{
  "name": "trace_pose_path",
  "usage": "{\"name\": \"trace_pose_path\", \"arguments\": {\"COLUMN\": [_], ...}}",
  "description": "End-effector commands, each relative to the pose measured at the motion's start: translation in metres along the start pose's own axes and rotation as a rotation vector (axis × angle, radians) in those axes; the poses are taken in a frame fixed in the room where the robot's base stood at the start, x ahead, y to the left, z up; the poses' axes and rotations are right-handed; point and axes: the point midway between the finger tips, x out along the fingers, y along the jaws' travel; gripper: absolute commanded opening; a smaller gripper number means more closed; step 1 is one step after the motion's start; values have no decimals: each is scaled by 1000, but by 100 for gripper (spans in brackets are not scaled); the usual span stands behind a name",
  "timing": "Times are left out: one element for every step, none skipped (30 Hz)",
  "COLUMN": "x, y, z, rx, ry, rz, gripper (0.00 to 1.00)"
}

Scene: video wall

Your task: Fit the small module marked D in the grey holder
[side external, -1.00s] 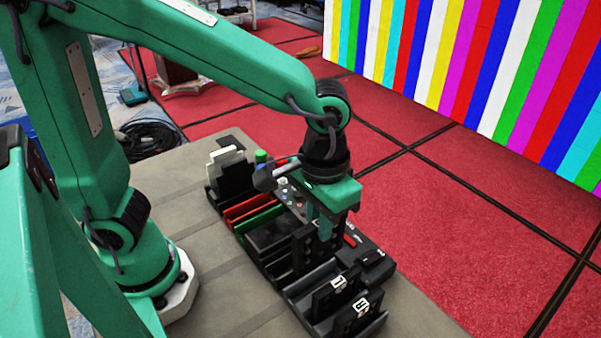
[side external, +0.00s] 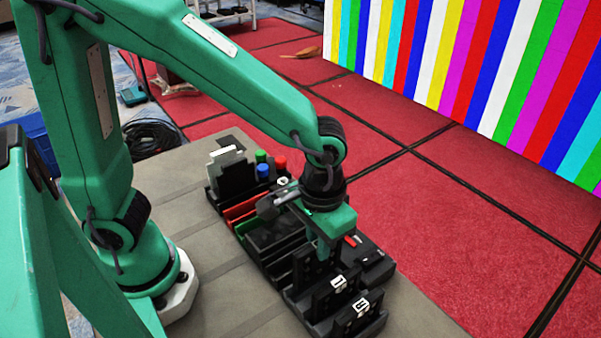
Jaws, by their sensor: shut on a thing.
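My gripper (side external: 326,254) is shut on a small dark module (side external: 309,266), low over the back of the dark grey holder (side external: 318,327). The module stands about upright; its mark is hidden or not readable from here. Its lower edge merges with the dark holder, so I cannot tell whether it is inside a slot or just above it. Two other dark modules with white labels stand in the holder in front of it: one in the middle (side external: 337,294) and one nearest the camera (side external: 358,318). Their letters are too small to read surely.
A dark organiser (side external: 262,243) with red and green dividers stands behind the holder. Blue, green and red capped items (side external: 263,171) and grey cards (side external: 229,160) stand at its back. A black device (side external: 369,262) lies right of my gripper.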

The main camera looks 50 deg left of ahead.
Motion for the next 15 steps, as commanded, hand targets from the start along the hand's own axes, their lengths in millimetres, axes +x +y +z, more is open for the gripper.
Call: {"name": "trace_pose_path", "arguments": {"x": [3,5,5,5,5,5,5,5,5,5,5,5,6,6,7], "y": [0,0,0,0,0,0,0,0,0,0,0,0,0,0,0], "z": [0,0,0,0,0,0,0,0,0,0,0,0,0,0,0], "rx": [0,0,0,0,0,0,0,0,0,0,0,0,0,0,0], "ry": [-2,-1,0,0,0,0,0,0,0,0,0,0,0,0,0], "rz": [-1,-1,0,0,0,0,0,0,0,0,0,0,0,0,0], "gripper": [2,2,2,2,2,2,2,2,2,2,2,2,2,2,2]}}
